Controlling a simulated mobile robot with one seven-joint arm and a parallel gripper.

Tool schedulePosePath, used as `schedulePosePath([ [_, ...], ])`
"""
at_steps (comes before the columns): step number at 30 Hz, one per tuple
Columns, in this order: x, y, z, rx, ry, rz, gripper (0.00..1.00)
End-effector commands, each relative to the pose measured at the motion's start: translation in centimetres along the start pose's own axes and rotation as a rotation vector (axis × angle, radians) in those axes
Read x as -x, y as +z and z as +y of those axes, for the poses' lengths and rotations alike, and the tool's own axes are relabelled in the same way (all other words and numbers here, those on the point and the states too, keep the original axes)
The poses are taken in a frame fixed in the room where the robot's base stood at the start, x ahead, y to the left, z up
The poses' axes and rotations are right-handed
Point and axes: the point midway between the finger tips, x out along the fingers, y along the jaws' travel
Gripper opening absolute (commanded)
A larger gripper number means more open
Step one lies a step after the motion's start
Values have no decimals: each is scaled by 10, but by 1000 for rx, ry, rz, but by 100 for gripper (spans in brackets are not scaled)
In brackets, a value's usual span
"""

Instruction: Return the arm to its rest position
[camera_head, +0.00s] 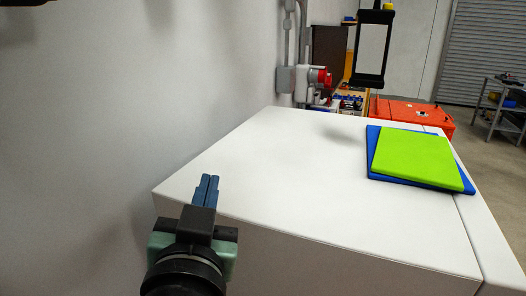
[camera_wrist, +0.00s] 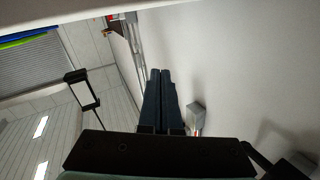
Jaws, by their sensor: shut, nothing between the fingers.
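My gripper (camera_head: 206,190) shows at the lower left in the head view, in front of the near left corner of the white cabinet top (camera_head: 290,160). Its two dark blue fingers lie side by side, shut with nothing between them. In the wrist view the fingers (camera_wrist: 160,72) point up the picture and are also together. The wrist view appears turned over, with the ceiling lights at the bottom left. I cannot tell exactly how far the gripper is from the cabinet.
A green pad (camera_head: 415,158) lies on a blue pad (camera_head: 373,165) at the cabinet's right side. A white wall (camera_head: 90,130) runs close along the left.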

Motion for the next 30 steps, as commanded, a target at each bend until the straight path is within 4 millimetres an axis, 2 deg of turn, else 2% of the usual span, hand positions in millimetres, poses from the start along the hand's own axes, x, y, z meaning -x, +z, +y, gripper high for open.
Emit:
schedulePosePath([
  [1,3,-35,3,17,-15,98,0],
  [6,31,-134,10,99,-46,405,0],
  [9,55,-181,14,148,-49,564,0],
  [12,78,-214,16,187,-45,687,0],
  [15,93,-233,18,212,-41,763,0],
  [18,101,-241,18,224,-38,799,0],
  [30,102,-242,18,225,-38,801,0],
])
